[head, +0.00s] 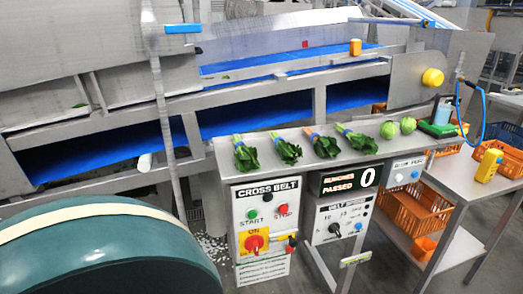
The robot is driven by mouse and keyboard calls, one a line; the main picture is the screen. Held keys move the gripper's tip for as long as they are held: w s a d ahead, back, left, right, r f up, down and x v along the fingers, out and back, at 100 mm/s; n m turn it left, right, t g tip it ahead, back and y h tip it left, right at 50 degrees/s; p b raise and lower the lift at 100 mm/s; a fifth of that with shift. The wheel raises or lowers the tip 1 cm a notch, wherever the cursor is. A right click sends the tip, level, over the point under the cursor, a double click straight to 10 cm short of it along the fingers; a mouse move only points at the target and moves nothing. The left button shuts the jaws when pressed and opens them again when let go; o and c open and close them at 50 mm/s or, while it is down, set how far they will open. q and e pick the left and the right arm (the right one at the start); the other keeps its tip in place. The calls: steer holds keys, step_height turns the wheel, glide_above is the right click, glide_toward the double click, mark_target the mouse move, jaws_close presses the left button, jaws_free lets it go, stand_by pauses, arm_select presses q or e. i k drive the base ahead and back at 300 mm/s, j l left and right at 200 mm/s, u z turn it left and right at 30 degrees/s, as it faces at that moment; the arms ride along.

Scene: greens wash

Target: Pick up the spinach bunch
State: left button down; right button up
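Several dark green leafy bunches lie in a row on the narrow steel ledge above the control panels: one at the left end (246,157), one beside it (288,152), a third (325,146) and a fourth at the right (359,141). Their stems point toward the belt and are tied with coloured bands; the third bunch's band looks blue. The leaves look alike at this size, so I cannot tell which bunches are spinach. Neither of my grippers is in view.
Two round pale green heads (398,128) sit at the ledge's right end. Behind runs a blue belt (255,115) under steel frames. Control panels (265,215) hang below the ledge. A steel table (470,172) with a yellow device (488,165) stands right, near orange crates (415,208).

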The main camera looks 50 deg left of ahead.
mark_target(246, 159)
steer(key=u, duration=1.75)
